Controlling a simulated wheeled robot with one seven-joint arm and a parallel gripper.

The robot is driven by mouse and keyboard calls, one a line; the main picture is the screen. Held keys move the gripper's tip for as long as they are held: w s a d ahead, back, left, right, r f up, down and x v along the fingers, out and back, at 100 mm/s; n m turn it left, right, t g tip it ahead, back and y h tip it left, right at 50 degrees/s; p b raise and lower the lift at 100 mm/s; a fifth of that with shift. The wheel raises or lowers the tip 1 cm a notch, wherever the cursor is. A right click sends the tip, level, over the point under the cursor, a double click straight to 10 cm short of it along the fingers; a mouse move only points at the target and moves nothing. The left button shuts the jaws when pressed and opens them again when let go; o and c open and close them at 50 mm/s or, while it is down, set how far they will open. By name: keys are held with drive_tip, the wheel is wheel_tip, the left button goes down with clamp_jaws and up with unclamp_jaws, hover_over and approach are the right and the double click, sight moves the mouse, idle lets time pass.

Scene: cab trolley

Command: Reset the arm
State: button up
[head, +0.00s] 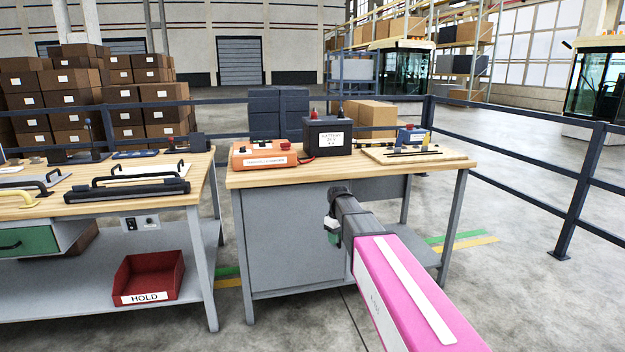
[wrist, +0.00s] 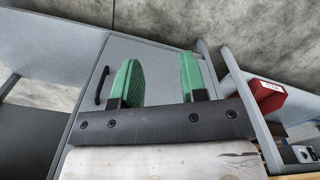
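My arm reaches forward from the lower right of the head view, with a pink link and a dark grey end section. My gripper (head: 332,230) hangs in front of the right workbench (head: 290,180), below its top edge; only a little of its green fingers shows there. In the wrist view my gripper (wrist: 159,75) has its two green fingers spread apart with nothing between them. The grey cabinet door (wrist: 155,60) of the bench lies behind the fingers.
On the right bench stand an orange case (head: 265,154), a black battery (head: 327,136) and a wooden board (head: 415,154). The left bench holds black handles; a red HOLD bin (head: 149,277) sits on its lower shelf. A dark railing (head: 580,180) runs behind. Floor at right is clear.

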drive_tip(key=s+d+f+m, duration=0.2)
drive_tip(key=s+d+f, duration=0.1)
drive_tip(key=s, duration=0.5)
drive_tip(key=s+d+f+m, duration=0.3)
drive_tip(key=s+f, duration=0.2)
drive_tip(key=s, duration=0.3)
drive_tip(key=s+d+f+m, duration=0.3)
drive_tip(key=s+f, duration=0.1)
drive_tip(key=s, duration=0.4)
drive_tip(key=shift+s+d, duration=0.25)
